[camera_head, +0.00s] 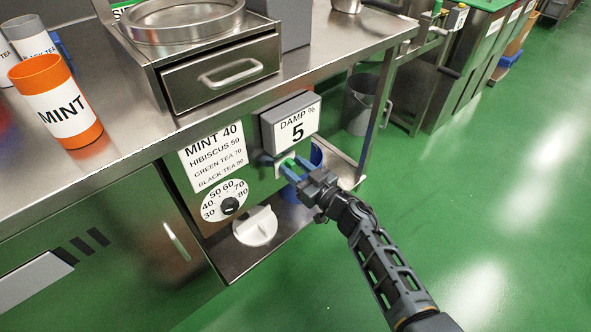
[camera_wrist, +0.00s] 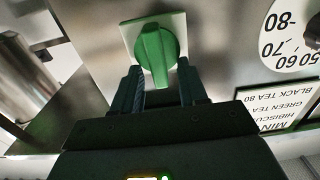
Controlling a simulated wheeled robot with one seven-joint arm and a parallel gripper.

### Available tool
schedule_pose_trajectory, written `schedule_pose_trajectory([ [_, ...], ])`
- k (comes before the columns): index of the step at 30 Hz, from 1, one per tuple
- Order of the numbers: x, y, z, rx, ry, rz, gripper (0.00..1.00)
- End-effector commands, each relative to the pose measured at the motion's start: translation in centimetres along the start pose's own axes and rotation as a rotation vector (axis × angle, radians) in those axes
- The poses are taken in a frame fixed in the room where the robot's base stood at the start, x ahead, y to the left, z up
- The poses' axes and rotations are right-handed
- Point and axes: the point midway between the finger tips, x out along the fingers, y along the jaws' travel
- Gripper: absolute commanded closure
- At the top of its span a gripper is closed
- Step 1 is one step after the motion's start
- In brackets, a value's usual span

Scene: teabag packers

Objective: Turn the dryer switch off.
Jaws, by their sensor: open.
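The dryer switch is a green knob (camera_head: 288,162) on a pale square plate, on the steel panel below the damp display. In the wrist view the green switch (camera_wrist: 156,50) fills the upper middle, its long handle pointing down in the picture. My gripper (camera_head: 289,170) is right in front of the switch. In the wrist view the open fingers of my gripper (camera_wrist: 159,72) stand on either side of the handle's lower part, with gaps visible. I cannot tell if either finger touches it. The gripper partly hides the switch in the head view.
The damp display (camera_head: 291,122) reads 5. A label sheet (camera_head: 212,157) lists MINT 40. A dial (camera_head: 226,202) and a white knob (camera_head: 256,226) sit lower left. An orange MINT canister (camera_head: 56,100) stands on the counter. A blue container (camera_head: 316,157) is behind my gripper.

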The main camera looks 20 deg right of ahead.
Motion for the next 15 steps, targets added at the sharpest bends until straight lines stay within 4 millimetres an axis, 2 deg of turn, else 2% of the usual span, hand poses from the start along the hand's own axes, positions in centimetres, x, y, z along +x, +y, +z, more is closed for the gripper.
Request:
schedule_pose_trajectory([
  [5, -0.01, -0.01, -0.02, 0.000, 0.000, 0.000, 0.57],
  [15, -0.03, -0.01, -0.02, 0.000, 0.000, 0.000, 0.89],
])
